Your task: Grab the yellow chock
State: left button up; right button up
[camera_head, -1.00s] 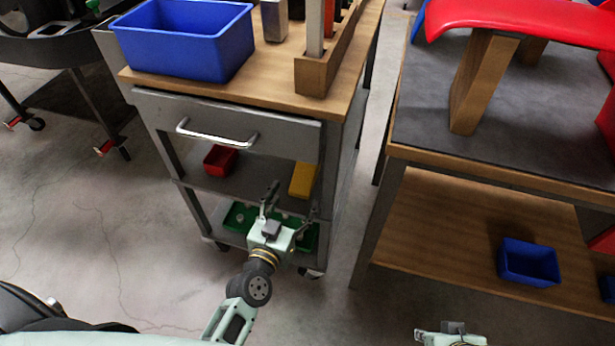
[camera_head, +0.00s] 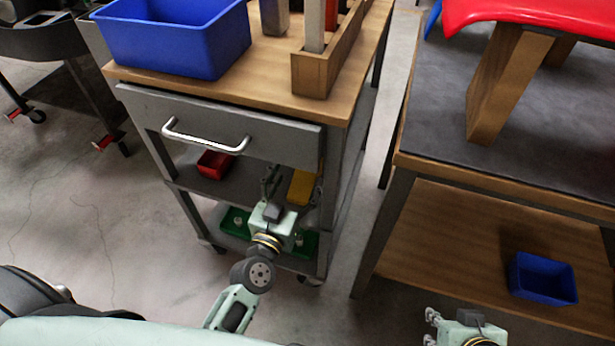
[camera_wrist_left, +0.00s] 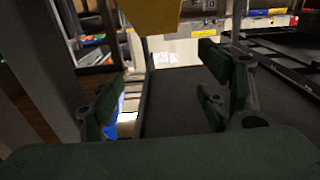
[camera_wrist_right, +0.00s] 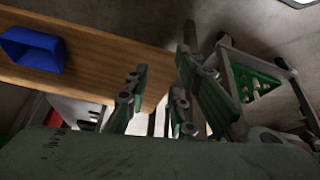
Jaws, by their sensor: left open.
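The yellow chock (camera_head: 302,187) lies on the middle shelf of the grey cart, under the drawer, toward the right side. In the left wrist view the chock (camera_wrist_left: 150,14) shows at the top edge, beyond the fingers and above the gap between them. My left gripper (camera_head: 292,187) is open and empty at the shelf front, with its fingers around the chock's near end in the head view; I cannot tell if they touch it. My right gripper (camera_head: 430,327) is open and empty, low at the right, away from the cart.
A red bin (camera_head: 215,164) sits left of the chock on the same shelf. A green tray (camera_head: 236,222) is on the shelf below. The drawer with its handle (camera_head: 205,142) overhangs. A workbench with a blue bin (camera_head: 543,279) on its lower shelf stands to the right.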

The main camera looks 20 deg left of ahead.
aim_at(307, 174)
pick_arm(q)
notch_tip(307, 174, down, 4)
jog(key=shift+b, duration=1)
pick_arm(e)
jog(key=w+a+r+t+y, duration=0.1)
jog(key=w+a+r+t, duration=0.3)
jog(key=w, duration=0.6)
pick_arm(q)
jog(key=shift+w+f+b, duration=0.2)
jog(key=shift+f+b, duration=0.2)
jog(key=shift+f, duration=0.15)
jog(key=shift+w+f+b, duration=0.2)
jog(key=shift+f+b, duration=0.2)
jog(key=shift+f, duration=0.15)
jog(key=w+b, duration=0.1)
jog(key=w, duration=0.5)
jog(key=shift+w+d, duration=0.1)
jog(key=shift+w, duration=0.25)
pick_arm(e)
jog(key=w+a+r+t+y, duration=0.1)
jog(key=w+r+t, duration=0.1)
jog(key=r+t, duration=0.2)
jog(key=w+a+r+t+y, duration=0.1)
jog(key=r+t, duration=0.4)
jog(key=r, duration=0.5)
jog(key=shift+w+a+r+n+y, duration=0.2)
jog(key=shift+w+n+y, duration=0.25)
jog(key=shift+w, duration=0.5)
